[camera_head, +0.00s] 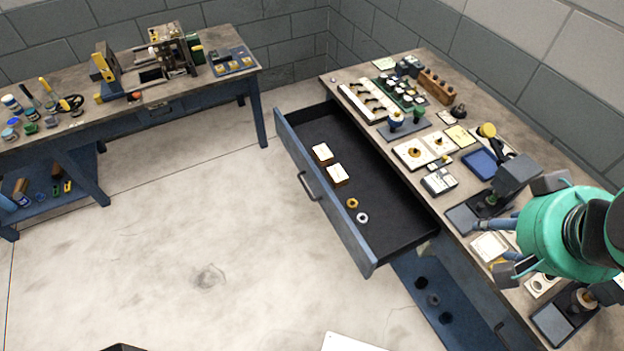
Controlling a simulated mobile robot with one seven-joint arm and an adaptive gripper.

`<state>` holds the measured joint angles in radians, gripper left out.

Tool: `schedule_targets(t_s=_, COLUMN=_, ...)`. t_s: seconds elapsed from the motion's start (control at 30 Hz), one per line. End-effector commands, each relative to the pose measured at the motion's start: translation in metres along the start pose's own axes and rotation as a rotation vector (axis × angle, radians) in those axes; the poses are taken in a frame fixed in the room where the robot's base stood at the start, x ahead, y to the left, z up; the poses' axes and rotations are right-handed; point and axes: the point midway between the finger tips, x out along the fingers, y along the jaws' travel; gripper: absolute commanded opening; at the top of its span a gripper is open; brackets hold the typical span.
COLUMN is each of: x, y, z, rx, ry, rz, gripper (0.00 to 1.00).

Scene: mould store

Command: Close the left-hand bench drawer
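A blue-grey drawer (328,205) stands pulled well out from the bench on the right (440,80). Its front panel faces left in the picture and carries a dark bar handle (309,187). Inside the dark tray lie two small light-topped boxes (337,175), a brass ring (352,203) and a pale ring (362,218). My gripper (528,226) is at the right, over the bench top, partly hidden behind my teal wrist. Its fingers look spread apart with nothing between them. It is well away from the drawer and its handle.
The bench top holds many small parts, plates, a blue tray (479,163) and gauges. A blue lower shelf (425,280) shows below the drawer. Another cluttered bench (75,75) stands at the back left. The pale floor (180,220) left of the drawer is clear.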

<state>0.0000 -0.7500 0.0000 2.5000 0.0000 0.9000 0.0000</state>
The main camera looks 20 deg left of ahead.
Motion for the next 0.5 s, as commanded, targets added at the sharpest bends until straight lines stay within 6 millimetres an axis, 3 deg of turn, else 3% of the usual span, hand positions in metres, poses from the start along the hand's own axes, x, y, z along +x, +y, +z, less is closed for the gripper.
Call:
schedule_targets(t_s=0.03, x=0.0, y=0.0, z=0.0, rx=-0.001, ry=0.0, rz=0.0, gripper=0.36)
schedule_targets(t_s=0.2, x=0.004, y=-0.002, z=-0.004, rx=-0.029, ry=-0.008, rz=0.0, gripper=0.02)
schedule_targets(t_s=0.23, x=0.005, y=-0.003, z=-0.006, rx=-0.039, ry=-0.012, rz=0.0, gripper=0.0)
schedule_targets(t_s=0.5, x=0.035, y=-0.019, z=-0.033, rx=-0.235, ry=-0.068, rz=0.003, gripper=0.0)
